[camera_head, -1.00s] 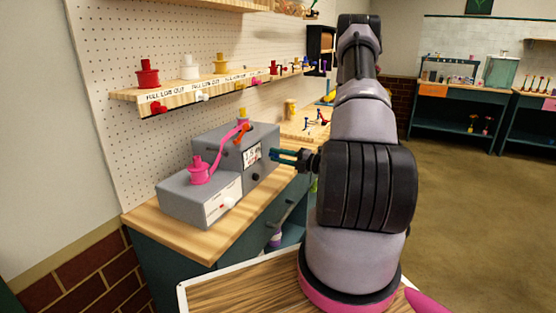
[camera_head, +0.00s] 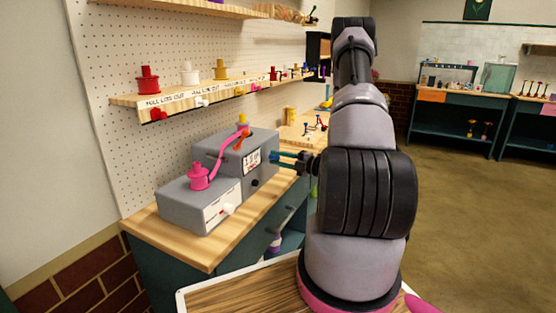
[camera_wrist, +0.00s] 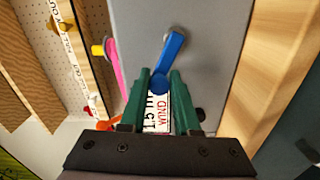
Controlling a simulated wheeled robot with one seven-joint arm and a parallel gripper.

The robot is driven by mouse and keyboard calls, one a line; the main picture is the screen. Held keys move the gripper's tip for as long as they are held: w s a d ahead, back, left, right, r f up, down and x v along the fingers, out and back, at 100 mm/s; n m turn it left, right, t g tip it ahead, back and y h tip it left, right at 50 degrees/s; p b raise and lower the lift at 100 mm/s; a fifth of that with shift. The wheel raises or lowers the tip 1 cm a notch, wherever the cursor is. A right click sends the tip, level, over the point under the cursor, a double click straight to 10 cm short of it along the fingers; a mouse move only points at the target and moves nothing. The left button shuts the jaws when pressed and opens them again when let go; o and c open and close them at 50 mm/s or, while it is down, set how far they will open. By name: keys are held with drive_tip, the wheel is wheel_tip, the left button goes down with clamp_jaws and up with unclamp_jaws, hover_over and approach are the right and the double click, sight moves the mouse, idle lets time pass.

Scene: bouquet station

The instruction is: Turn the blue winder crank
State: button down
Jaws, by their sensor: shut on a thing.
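The blue crank (camera_wrist: 173,48) sits on the grey face of the winder and shows clearly in the wrist view. Its arm slants up and right from a round knob. My gripper (camera_wrist: 160,78) has its green fingers on either side of that knob, shut on it. In the head view my gripper (camera_head: 285,157) reaches the right side of the grey winder (camera_head: 207,206), and the crank is mostly hidden by the fingers. A white label with red and black print (camera_wrist: 160,112) shows between the fingers in the wrist view.
A shelf (camera_head: 125,101) with colored spools hangs on the pegboard above. The wooden counter (camera_head: 207,252) runs under the winder. Open floor lies to the right.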

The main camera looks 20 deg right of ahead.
drive_tip(key=c, duration=0.7)
unclamp_jaws()
drive_tip(key=shift+d, duration=0.1)
drive_tip(key=shift+o, duration=0.2)
drive_tip(key=v, duration=1)
drive_tip(key=shift+s+d, duration=0.25)
drive_tip(key=shift+s, duration=0.05)
